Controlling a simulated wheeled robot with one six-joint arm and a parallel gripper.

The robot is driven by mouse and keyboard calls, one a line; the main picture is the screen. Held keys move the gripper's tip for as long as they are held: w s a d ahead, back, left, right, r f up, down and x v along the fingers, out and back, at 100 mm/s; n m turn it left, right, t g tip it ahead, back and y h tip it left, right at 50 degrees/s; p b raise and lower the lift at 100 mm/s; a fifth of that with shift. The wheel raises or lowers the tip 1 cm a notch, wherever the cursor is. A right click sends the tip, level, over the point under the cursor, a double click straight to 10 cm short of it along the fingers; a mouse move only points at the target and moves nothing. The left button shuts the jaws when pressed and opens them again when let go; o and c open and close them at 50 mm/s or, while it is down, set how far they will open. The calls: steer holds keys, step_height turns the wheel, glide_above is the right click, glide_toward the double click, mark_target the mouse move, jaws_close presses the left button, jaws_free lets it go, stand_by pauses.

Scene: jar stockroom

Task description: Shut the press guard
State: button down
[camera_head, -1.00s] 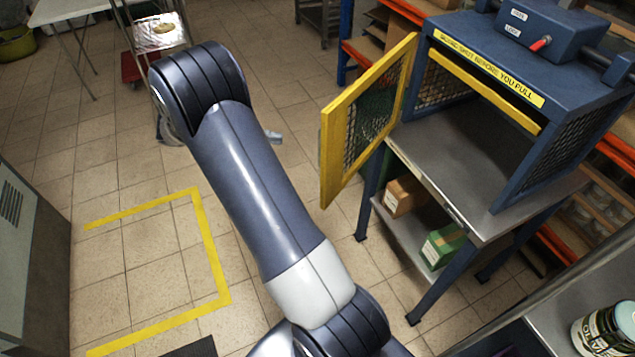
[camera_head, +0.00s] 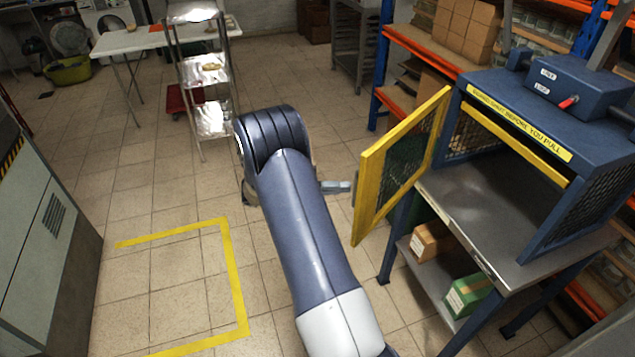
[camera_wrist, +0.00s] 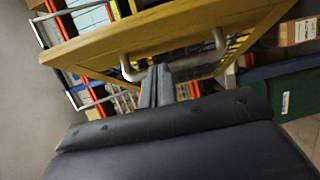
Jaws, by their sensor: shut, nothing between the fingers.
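The press guard (camera_head: 365,199) is a yellow-framed mesh door. In the head view it stands swung open at the left front of the blue press (camera_head: 560,110), whose front opening is uncovered. My gripper (camera_head: 345,187) is shut and empty, just left of the guard's free edge. In the wrist view the guard's yellow frame (camera_wrist: 190,30) crosses the top, with a silver bar handle (camera_wrist: 126,68) on it. My gripper's fingers (camera_wrist: 158,85) are together close by the handle; I cannot tell whether they touch it.
The press stands on a steel table (camera_head: 465,205) with a brown carton (camera_head: 430,242) and a green carton (camera_head: 467,294) on its lower shelf. Orange racks stand behind. A grey cabinet (camera_head: 50,230) is at left. The floor with yellow tape (camera_head: 232,270) is clear.

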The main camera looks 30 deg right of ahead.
steer(key=s, duration=0.2)
steer(key=s+p, duration=0.1)
steer(key=shift+s+d, duration=0.15)
steer(key=shift+d, duration=0.15)
steer(key=shift+s, duration=0.1)
